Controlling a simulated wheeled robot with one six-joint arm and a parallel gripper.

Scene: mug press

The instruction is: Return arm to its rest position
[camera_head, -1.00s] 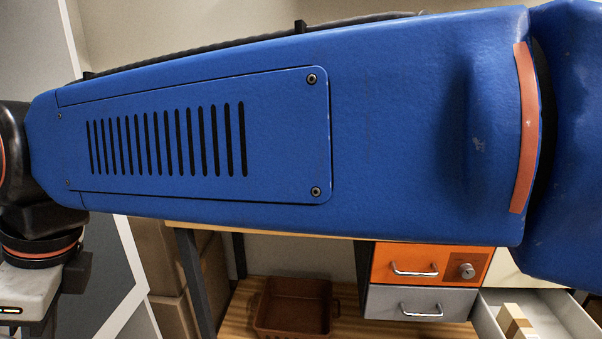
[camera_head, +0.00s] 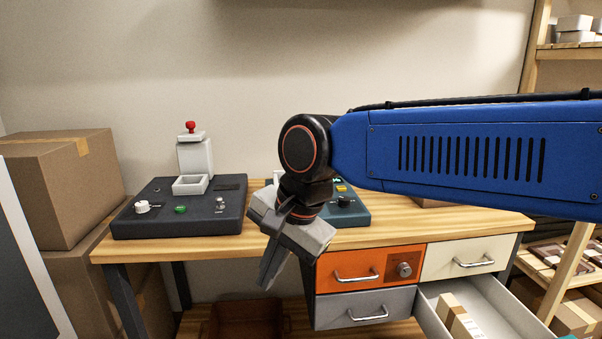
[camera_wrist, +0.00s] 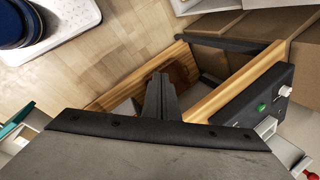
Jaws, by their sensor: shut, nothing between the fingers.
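My gripper (camera_head: 272,262) hangs in front of the workbench (camera_head: 113,252) in the head view, tilted down and to the left. Its fingers are together with nothing between them. In the wrist view my gripper (camera_wrist: 161,85) points toward the floor and the bench edge, its fingers closed. My blue arm reaches in from the right of the head view and hides part of the wall and the bench's back right.
A dark press panel (camera_head: 180,222) with a white press stands on the bench's left. A second panel (camera_head: 348,212) is partly hidden behind my gripper. A lower right drawer (camera_head: 500,302) stands open with boxes inside. Cardboard boxes (camera_head: 62,185) are stacked at left.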

